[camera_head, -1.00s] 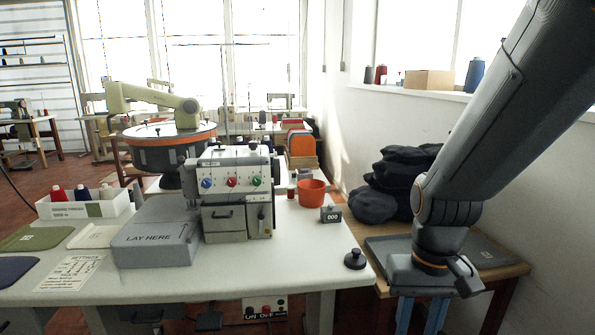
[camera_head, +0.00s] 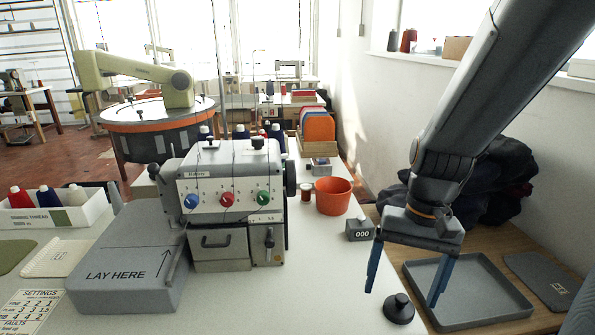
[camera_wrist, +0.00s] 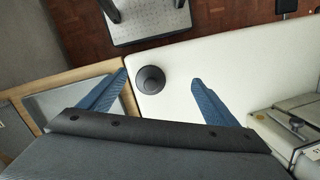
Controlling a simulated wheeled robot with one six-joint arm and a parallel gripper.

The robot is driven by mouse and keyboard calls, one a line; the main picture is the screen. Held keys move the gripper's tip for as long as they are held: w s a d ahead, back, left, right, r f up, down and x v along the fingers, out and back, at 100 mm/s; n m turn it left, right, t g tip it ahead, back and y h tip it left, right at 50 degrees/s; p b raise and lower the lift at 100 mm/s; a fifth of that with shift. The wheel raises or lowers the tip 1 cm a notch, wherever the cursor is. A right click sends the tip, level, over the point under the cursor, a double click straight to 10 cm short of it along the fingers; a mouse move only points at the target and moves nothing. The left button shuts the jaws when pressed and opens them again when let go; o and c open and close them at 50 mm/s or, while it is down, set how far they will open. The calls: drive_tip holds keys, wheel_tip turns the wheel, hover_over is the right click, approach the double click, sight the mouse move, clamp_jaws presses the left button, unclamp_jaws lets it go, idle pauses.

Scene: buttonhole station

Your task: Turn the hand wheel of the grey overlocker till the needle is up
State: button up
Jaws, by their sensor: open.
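The grey overlocker (camera_head: 222,195) stands on the white table, with coloured dials on its front. Its dark hand wheel (camera_head: 291,178) is on its right side, seen nearly edge-on. In the wrist view a corner of a grey machine body (camera_wrist: 295,128) shows at the right. I cannot make out the needle. My gripper (camera_head: 402,297) hangs with blue fingers spread, open and empty, near the table's right edge, well to the right of the hand wheel. In the wrist view my gripper (camera_wrist: 160,82) points down, and a black round knob-like weight (camera_wrist: 151,79) lies between the fingertips.
The black weight (camera_head: 398,308) stands at the table's right edge. An orange cup (camera_head: 333,196), a thread spool (camera_head: 306,194) and a grey counter (camera_head: 360,230) stand right of the overlocker. A grey tray (camera_head: 490,310) lies on the wooden side table. A grey "LAY HERE" block (camera_head: 120,280) is at left.

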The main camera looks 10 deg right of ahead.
drive_tip(key=shift+o, duration=0.4)
drive_tip(key=w+a+r+m+g+y+p, duration=0.1)
drive_tip(key=w+a+r+m+y+p, duration=0.2)
drive_tip(key=w+a+m+y, duration=0.1)
drive_tip(key=shift+w+a+m+g, duration=0.3)
drive_tip(key=shift+w+a+g, duration=0.15)
drive_tip(key=shift+w, duration=0.3)
drive_tip(key=m+t+y+p, duration=0.3)
drive_tip(key=m+y+p, duration=0.55)
drive_tip(key=y, duration=0.45)
approach(289, 178)
drive_tip(key=w+f, duration=0.2)
drive_tip(key=w, duration=0.2)
drive_tip(key=a+p, duration=0.1)
drive_tip(key=a, duration=0.6)
drive_tip(key=shift+m+p, duration=0.35)
drive_tip(key=shift+a+f, duration=0.1)
drive_tip(key=c, duration=1)
drive_tip(key=shift+n+b, duration=0.5)
drive_tip(key=shift+n, duration=0.3)
drive_tip(key=shift+c, duration=0.2)
